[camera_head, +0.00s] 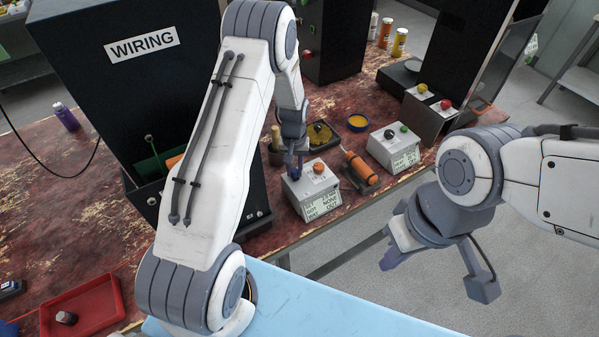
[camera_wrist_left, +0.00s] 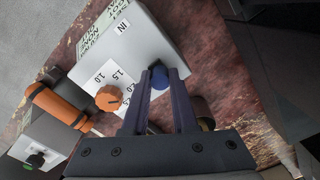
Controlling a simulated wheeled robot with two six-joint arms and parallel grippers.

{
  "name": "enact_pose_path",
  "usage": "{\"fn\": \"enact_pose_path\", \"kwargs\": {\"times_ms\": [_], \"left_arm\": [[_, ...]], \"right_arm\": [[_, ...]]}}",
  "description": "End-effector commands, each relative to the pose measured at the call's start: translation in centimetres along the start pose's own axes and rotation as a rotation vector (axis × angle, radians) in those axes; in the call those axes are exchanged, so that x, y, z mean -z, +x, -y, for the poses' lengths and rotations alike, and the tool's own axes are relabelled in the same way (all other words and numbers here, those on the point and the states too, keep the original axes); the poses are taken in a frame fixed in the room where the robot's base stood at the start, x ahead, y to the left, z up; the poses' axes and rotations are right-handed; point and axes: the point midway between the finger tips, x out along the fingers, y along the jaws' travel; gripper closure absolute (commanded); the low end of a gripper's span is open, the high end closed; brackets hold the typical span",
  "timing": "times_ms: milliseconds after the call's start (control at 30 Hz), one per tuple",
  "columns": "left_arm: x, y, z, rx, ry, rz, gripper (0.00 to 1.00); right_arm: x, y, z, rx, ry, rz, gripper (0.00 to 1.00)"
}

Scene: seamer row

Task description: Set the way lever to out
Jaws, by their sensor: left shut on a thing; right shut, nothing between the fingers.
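A light grey control box (camera_head: 307,190) with an orange dial and a small text panel stands on the bench. The panel's last line appears to end in "OUT". The wrist view shows the same box (camera_wrist_left: 150,35) with an "IN" label and the orange dial (camera_wrist_left: 109,98). My left gripper (camera_head: 295,168) is at the box's top, beside the dial. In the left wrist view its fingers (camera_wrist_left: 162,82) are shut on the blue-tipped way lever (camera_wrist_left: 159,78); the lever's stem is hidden.
An orange cylinder (camera_head: 360,169) on a dark holder lies just right of the box. Another grey box (camera_head: 393,148) with buttons stands further right. The tall black "WIRING" cabinet (camera_head: 95,90) stands left of my left arm. A red tray (camera_head: 85,307) lies at the lower left.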

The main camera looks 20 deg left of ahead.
Motion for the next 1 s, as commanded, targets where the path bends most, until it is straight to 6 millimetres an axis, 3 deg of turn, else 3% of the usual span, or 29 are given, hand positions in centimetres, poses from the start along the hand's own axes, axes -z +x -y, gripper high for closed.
{"fn": "enact_pose_path", "kwargs": {"times_ms": [167, 200, 233, 267, 667, 1000], "left_arm": [[0.4, -0.1, 0.3, -0.004, -0.007, -0.014, 1.0], [0.4, -0.1, 0.3, -0.005, -0.008, -0.015, 0.59], [0.4, -0.1, 0.4, -0.005, -0.008, -0.015, 0.47], [0.4, -0.1, 0.4, -0.005, -0.009, -0.015, 0.43], [0.4, -0.8, 0.2, -0.004, -0.007, -0.014, 0.43], [0.4, -7.1, 0.2, -0.005, -0.006, -0.019, 0.43]], "right_arm": [[0.0, 0.0, 0.0, 0.0, 0.0, 0.0, 1.0], [0.0, 0.0, 0.0, 0.0, 0.0, 0.0, 1.0], [0.0, 0.0, 0.0, 0.0, 0.0, 0.0, 1.0], [0.0, 0.0, 0.0, 0.0, 0.0, 0.0, 1.0], [0.0, 0.2, 0.0, 0.0, 0.0, 0.0, 1.0], [-0.1, 1.4, -0.1, 0.0, 0.0, 0.0, 1.0]]}}
